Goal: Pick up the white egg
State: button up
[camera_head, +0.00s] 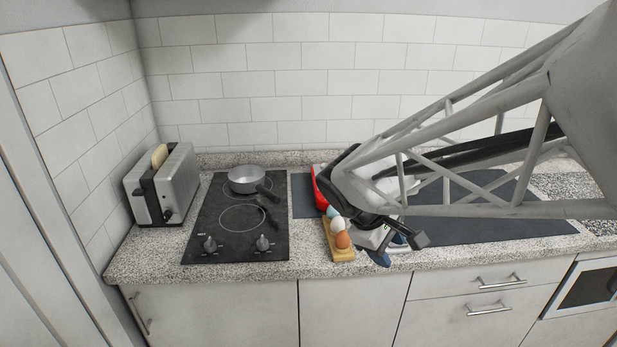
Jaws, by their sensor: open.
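The white egg (337,224) sits in a wooden egg holder (343,256) near the front of the counter. It is in a row between a light blue egg (332,212) behind it and a brown egg (342,240) in front. My gripper (398,246) is open, just to the right of the holder, above the counter's front edge. No egg is seen between its fingers. My arm and wrist cover much of the area right of and behind the eggs.
A red object (320,189) stands behind the eggs, partly hidden by my arm. On the left are a black cooktop (210,245) with a grey pan (245,180) and a toaster (175,185). A dark mat (500,229) covers the counter to the right.

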jog(key=w+a+f+n+t+h, duration=0.1)
jog(key=w+a+f+n+h, duration=0.1)
jog(key=w+n, duration=0.3)
jog(key=w+a+f+n+t+h, duration=0.1)
jog(key=w+a+f+n+h, duration=0.15)
jog(key=w, duration=0.55)
jog(key=n+t+h, duration=0.2)
jog(key=n+t, duration=0.1)
jog(key=n, duration=0.4)
send_near(333, 223)
jog(key=x, duration=0.3)
jog(key=shift+f, duration=0.1)
jog(key=shift+x, duration=1.35)
jog(key=shift+x, duration=2.55)
jog(key=shift+c, duration=0.4)
